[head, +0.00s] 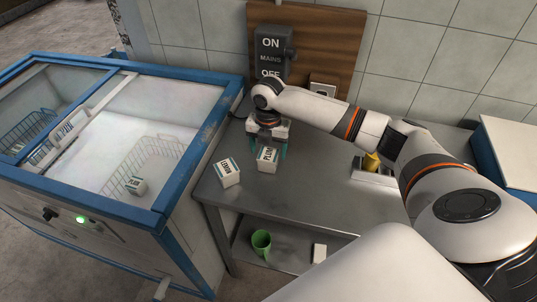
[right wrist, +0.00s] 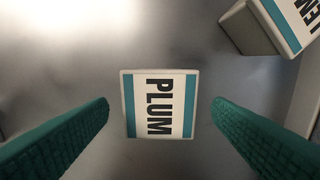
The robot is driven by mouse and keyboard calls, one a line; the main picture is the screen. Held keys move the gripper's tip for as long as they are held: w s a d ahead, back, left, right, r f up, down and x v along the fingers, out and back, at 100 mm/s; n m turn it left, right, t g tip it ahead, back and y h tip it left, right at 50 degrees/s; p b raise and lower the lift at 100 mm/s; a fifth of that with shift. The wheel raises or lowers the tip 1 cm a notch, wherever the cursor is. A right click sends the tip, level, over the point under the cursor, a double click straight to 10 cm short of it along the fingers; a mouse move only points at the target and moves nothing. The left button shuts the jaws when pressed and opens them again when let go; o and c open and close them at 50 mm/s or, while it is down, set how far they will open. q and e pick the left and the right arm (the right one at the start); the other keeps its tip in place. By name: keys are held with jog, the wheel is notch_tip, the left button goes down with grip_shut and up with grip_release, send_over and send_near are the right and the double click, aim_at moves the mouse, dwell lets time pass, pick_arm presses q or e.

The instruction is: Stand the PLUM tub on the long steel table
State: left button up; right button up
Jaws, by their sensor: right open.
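The PLUM tub (head: 267,160), a small white carton with a teal band, stands on the long steel table (head: 325,205) near its left end. My right gripper (head: 267,149) is over it, pointing down, with its teal fingers apart. In the right wrist view, the PLUM tub (right wrist: 160,104) lies between the two open fingers, with a gap on each side. The fingers do not touch it. My left gripper is not in view.
Another white tub (head: 228,173) stands just left of the PLUM tub. The blue-framed freezer (head: 190,195) at the left holds wire baskets and a small tub (head: 136,185). A mains switch (head: 271,53) is on the wall behind. A green cup (head: 261,242) stands on the lower shelf.

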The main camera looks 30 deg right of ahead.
aim_at(268, 154)
notch_tip(268, 154, up, 9)
jog(key=shift+b, duration=0.4)
dwell(0.4)
